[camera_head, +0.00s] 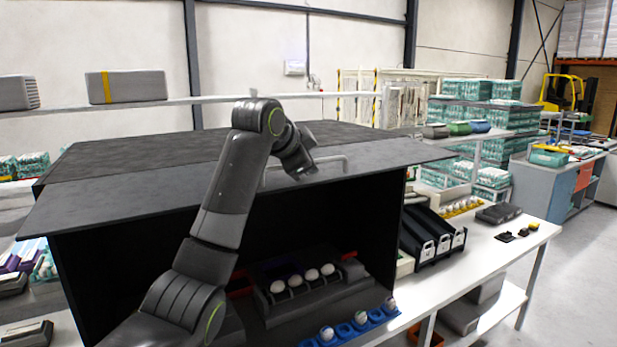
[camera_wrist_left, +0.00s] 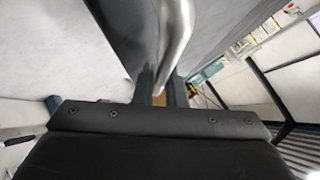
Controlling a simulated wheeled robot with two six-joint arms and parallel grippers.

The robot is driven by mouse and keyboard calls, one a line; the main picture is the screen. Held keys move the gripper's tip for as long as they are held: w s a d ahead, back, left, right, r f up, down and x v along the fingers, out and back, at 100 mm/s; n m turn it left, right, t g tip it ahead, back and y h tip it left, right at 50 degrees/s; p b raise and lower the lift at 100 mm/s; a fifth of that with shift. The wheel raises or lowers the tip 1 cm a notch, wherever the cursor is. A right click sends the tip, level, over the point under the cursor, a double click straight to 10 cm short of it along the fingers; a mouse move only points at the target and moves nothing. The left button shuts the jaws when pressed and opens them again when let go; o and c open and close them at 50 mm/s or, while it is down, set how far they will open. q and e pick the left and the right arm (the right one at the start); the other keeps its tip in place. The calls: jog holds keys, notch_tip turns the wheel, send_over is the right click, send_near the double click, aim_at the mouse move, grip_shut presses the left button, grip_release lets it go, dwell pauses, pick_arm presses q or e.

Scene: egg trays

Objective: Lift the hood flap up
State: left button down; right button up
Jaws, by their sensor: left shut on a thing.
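The black hood (camera_head: 175,150) stands on the white table. Its dark front flap (camera_head: 120,198) is raised and sticks out towards me, close to level, so the front of the hood is open. A metal bar handle (camera_head: 335,159) is on the flap. My left gripper (camera_head: 303,174) is at the handle; its fingertips are hard to make out in the head view. In the left wrist view my left gripper (camera_wrist_left: 166,94) is shut on the handle (camera_wrist_left: 178,38), which runs between its fingers. My right gripper is not in view.
Under the hood, several white eggs (camera_head: 294,281) sit on a dark machine. A blue tray (camera_head: 377,317) with eggs lies at the front edge. Black chutes (camera_head: 430,240) stand right of the hood. A shelf (camera_head: 150,106) runs behind it. The floor at right is clear.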

pick_arm(q)
jog(key=shift+w+a+r+g, duration=0.1)
jog(key=shift+r+g, duration=0.2)
jog(key=shift+r, duration=0.4)
jog(key=c, duration=1.7)
grip_release()
jog(key=shift+o, duration=1.1)
jog(key=shift+w+a+f, duration=0.1)
jog(key=shift+w, duration=0.05)
jog(key=shift+s+a+r+b, duration=0.1)
jog(key=shift+s+r+b, duration=0.15)
jog(key=shift+s+b, duration=0.15)
jog(key=b+v, duration=0.7)
jog(key=v, duration=0.9)
jog(key=shift+a+r, duration=0.15)
jog(key=shift+a, duration=0.2)
